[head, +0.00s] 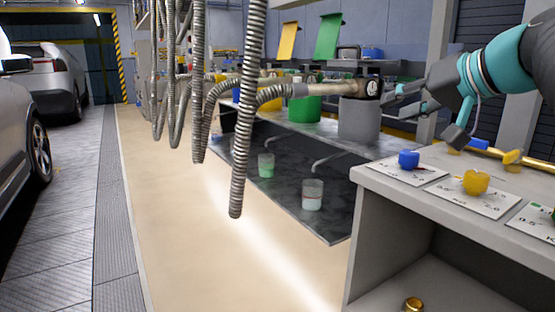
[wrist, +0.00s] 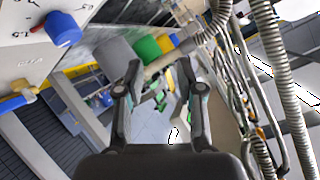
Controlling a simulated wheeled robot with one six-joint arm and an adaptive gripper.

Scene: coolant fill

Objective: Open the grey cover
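A grey cylindrical container (head: 358,122) stands at the right end of the dark counter. A grey cover cannot be made out clearly; the container's top is partly hidden behind the black end (head: 370,88) of a beige pipe. My gripper (head: 398,98) is in the air just right of that black end, with its fingers apart and nothing between them. In the wrist view my gripper (wrist: 159,75) is open, and the grey container (wrist: 115,58) shows beyond and left of the left finger. I cannot tell whether the gripper touches anything.
A green container (head: 305,110) stands left of the grey one, with raised green (head: 328,36) and yellow (head: 289,40) panels behind. Ribbed hoses (head: 243,120) hang in front. A panel with a blue knob (head: 409,159) and yellow knob (head: 477,181) is at right.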

